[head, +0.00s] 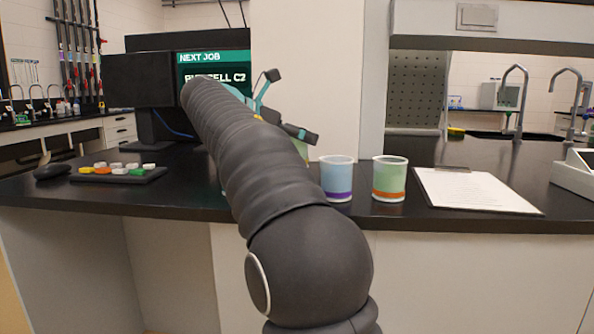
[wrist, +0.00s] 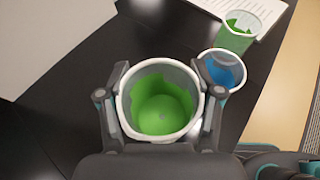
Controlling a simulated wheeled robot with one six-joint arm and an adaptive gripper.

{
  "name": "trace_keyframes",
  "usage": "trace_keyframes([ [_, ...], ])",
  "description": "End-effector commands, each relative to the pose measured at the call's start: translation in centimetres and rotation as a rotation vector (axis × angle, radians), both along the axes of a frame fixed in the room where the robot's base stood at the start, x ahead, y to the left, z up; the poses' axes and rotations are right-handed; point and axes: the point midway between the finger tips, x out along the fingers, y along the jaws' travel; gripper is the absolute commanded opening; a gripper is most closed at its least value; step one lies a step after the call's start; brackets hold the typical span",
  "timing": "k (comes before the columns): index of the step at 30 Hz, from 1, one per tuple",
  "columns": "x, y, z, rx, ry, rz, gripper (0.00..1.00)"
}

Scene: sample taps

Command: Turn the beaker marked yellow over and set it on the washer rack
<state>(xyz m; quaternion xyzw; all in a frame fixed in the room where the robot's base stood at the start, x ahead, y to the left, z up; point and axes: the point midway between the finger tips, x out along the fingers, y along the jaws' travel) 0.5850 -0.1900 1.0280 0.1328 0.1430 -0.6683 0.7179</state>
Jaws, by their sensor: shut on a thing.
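My gripper (wrist: 161,66) is shut on a pale beaker (wrist: 122,103), with one finger on each side of its wall. The beaker's mouth faces the wrist camera, and its inside looks green. Its coloured band is not visible in the wrist view, so I cannot read its mark. In the head view my gripper (head: 291,128) is at the far end of my arm, over the counter. My arm hides most of the held beaker there; only a small greenish edge (head: 301,148) shows. I cannot clearly make out a washer rack.
A blue beaker with a purple band (head: 338,180) and a green one with an orange band (head: 389,180) stand right of my arm. A clipboard (head: 475,190) lies farther right, before a white box (head: 574,180).

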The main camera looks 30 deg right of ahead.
Motion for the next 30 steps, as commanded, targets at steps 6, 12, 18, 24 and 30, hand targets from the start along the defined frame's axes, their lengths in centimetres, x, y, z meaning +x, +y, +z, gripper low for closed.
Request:
trace_keyframes([
  [6,0.0,-0.1,-2.3,0.0,0.003,-0.001,0.34],
  [12,-0.1,-0.1,-4.3,0.0,0.002,-0.001,0.34],
  [18,0.0,-0.1,-5.1,0.0,-0.001,-0.001,0.34],
  [24,0.0,-0.1,-5.1,0.0,-0.001,-0.001,0.34],
  [30,0.0,-0.1,-5.6,0.0,-0.001,-0.001,0.7],
])
